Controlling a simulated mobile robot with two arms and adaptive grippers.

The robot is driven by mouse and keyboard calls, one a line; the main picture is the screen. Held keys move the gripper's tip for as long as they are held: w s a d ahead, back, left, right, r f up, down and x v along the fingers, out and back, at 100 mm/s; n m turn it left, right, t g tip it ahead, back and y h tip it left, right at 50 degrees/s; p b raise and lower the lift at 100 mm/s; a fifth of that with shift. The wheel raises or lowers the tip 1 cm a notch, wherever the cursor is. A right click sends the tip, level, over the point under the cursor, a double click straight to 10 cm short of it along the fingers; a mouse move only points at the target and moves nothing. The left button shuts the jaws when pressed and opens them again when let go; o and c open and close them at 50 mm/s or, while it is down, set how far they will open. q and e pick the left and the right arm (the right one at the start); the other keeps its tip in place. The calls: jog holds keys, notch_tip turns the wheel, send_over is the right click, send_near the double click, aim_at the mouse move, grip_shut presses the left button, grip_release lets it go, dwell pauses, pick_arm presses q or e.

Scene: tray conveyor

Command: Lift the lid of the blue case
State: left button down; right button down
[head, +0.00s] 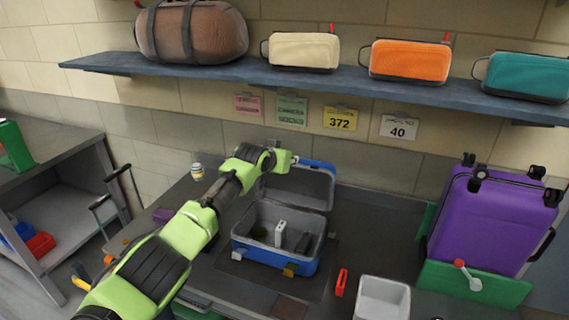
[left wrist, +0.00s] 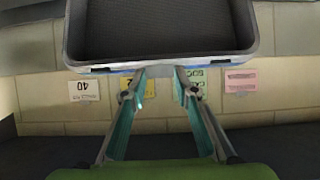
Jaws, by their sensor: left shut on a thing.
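The blue case (head: 262,258) stands open on the dark worktop, with a white item and other small dark things inside its grey interior. Its lid (head: 300,185) is raised, tilted up at the back of the case with its grey inside showing. My left gripper (head: 296,160) is at the lid's top edge, partly hidden by its own wrist. In the left wrist view, the two fingertips (left wrist: 161,70) are shut on the rim of the lid (left wrist: 230,58). My right gripper is not in view.
A purple suitcase (head: 492,222) stands at the right in a green holder. A white bin (head: 382,299) and a red item (head: 341,282) are at the front right. A shelf (head: 290,76) with several bags runs above the case.

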pick_arm(q)
jog(key=shift+w+d+r, duration=0.15)
jog(key=shift+w+r, duration=0.2)
jog(key=shift+r, duration=0.15)
jog(key=c, duration=1.6)
grip_release()
jog(key=shift+v, duration=6.1)
jog(key=shift+f, duration=0.1)
